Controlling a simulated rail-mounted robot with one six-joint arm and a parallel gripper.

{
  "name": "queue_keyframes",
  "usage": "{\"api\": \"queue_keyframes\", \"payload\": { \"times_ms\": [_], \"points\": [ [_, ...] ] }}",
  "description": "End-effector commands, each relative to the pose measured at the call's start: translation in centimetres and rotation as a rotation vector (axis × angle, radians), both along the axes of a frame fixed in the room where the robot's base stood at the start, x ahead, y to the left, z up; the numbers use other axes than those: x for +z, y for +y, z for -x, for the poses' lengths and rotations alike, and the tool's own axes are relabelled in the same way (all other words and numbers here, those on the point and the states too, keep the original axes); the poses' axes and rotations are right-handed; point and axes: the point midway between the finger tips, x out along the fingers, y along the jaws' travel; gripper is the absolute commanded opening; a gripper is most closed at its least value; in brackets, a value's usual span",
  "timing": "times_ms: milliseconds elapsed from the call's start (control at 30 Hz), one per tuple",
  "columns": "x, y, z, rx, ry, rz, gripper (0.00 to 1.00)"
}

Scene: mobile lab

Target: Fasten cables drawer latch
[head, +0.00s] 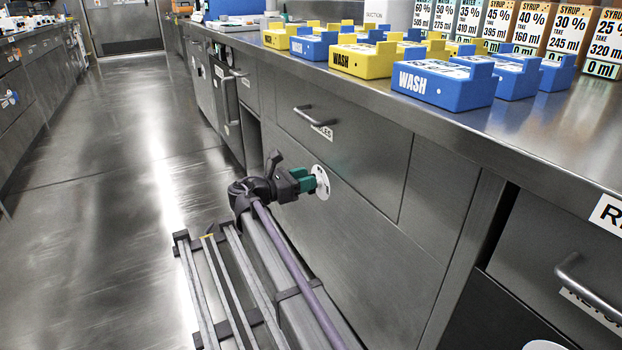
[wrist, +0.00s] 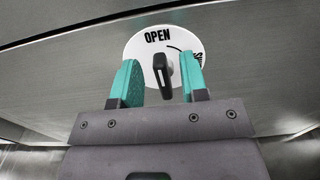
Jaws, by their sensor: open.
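The drawer latch is a white round dial (wrist: 137,46) on the grey front panel, with a black knob (wrist: 163,78) at its middle. OPEN is printed at its top; a curved line leads right to lettering partly hidden by a finger. The knob stands nearly upright, under OPEN. My gripper (wrist: 160,68) is open, its teal fingers on either side of the knob with gaps showing. In the head view, my gripper (head: 306,181) is at the dial (head: 323,184), below the drawer (head: 345,140), whose label (head: 322,131) is only partly readable. The drawer looks closed.
The drawer handle (head: 314,116) sticks out above my gripper. Blue and yellow WASH blocks (head: 440,85) stand on the steel counter (head: 535,130). Another handle (head: 588,288) juts out at lower right. The aisle floor (head: 100,150) on the left is clear.

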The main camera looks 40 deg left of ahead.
Motion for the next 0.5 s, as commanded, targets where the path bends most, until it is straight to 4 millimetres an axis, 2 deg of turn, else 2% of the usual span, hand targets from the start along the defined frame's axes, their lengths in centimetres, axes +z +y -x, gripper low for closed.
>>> {"api": "queue_keyframes", "payload": {
  "times_ms": [133, 367, 500],
  "points": [
    [0.0, -0.7, -1.6, -0.001, 0.0, 0.0, 0.4],
    [0.0, -0.8, -1.8, 0.0, 0.0, 0.0, 0.4],
    [0.0, -0.8, -1.8, 0.0, 0.0, -0.001, 0.3]
  ]
}}
